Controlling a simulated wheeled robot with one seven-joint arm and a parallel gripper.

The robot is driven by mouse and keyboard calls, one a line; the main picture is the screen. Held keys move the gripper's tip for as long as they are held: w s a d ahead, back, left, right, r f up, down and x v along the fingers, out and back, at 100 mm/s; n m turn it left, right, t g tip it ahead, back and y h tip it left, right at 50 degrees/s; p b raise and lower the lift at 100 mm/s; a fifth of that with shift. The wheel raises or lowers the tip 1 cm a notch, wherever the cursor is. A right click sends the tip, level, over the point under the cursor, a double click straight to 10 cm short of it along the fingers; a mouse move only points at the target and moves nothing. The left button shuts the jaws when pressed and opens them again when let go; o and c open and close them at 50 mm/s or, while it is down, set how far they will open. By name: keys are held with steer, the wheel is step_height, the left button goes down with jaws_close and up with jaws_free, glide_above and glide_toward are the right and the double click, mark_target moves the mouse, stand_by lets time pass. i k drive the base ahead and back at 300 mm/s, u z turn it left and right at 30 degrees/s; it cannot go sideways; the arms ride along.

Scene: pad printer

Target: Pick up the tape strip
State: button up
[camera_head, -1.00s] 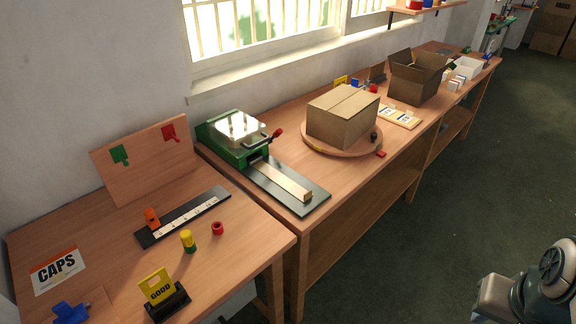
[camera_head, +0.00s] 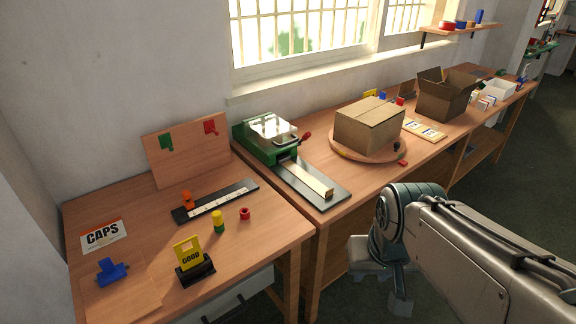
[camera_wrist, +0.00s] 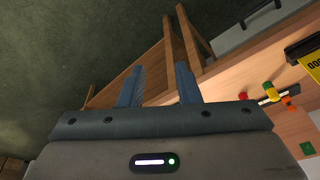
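I cannot make out a tape strip for certain in either view. A long pale strip (camera_head: 308,178) lies along the dark plate in front of the green machine in the head view. The closed cardboard box (camera_head: 369,124) sits on a round wooden turntable (camera_head: 341,149) to its right; no tape is clear on it. My gripper (camera_wrist: 160,86) shows two fingers spread apart with nothing between them in the wrist view. It is off the bench front, over the floor and pointing towards the bench legs.
The green machine (camera_head: 262,137) stands near the window. The left bench holds a CAPS card (camera_head: 102,235), a blue clip (camera_head: 112,270), a yellow GOOD sign (camera_head: 187,253) and a peg board (camera_head: 188,150). An open box (camera_head: 446,98) stands farther right. The floor in front is clear.

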mark_target(306, 178)
steer(key=i, duration=1)
steer(key=u, duration=0.05)
